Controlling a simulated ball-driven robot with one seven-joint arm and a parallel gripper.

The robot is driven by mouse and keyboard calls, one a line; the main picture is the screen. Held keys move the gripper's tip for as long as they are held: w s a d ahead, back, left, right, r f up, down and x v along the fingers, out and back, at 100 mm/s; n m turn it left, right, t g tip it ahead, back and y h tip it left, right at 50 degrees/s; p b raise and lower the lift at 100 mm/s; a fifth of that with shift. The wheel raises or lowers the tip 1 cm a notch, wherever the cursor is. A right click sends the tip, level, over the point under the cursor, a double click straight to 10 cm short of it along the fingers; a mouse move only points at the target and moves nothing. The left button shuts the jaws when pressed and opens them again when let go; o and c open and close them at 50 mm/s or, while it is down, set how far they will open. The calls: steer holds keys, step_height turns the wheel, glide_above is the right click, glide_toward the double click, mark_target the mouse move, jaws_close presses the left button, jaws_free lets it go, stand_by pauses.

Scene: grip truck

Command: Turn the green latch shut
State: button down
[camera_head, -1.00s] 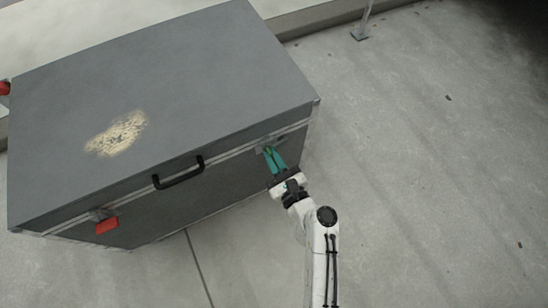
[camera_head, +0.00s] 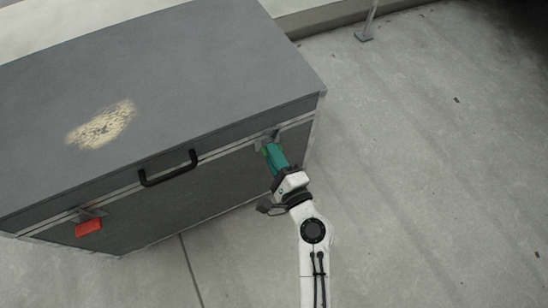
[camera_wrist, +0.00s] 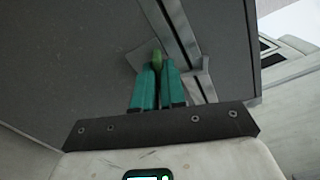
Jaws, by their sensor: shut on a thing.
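The green latch (camera_wrist: 157,59) is on the front of a large grey case (camera_head: 190,65), near its right corner. In the wrist view only its lighter green end shows between the fingertips; the fingers hide the rest. My gripper (camera_head: 271,150) has teal fingers that reach the case front at the latch. In the wrist view my gripper (camera_wrist: 158,72) is shut on the latch, with a finger on each side of it. The metal plate (camera_wrist: 140,56) behind the latch shows partly. In the head view the fingers cover most of the latch.
A red latch (camera_head: 89,228) hangs at the left of the case front. A black handle (camera_head: 168,168) sticks out between the latches. The concrete floor (camera_head: 430,170) to the right is clear. A post foot (camera_head: 364,36) stands near the kerb at the back.

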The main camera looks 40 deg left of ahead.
steer(key=n+b, duration=0.2)
steer(key=n, duration=0.1)
steer(key=shift+a, duration=0.1)
steer(key=shift+n, duration=0.5)
steer(key=c, duration=1.2)
jaws_free()
steer(key=shift+a, duration=0.1)
steer(key=shift+f, duration=0.1)
steer(key=v, duration=1.1)
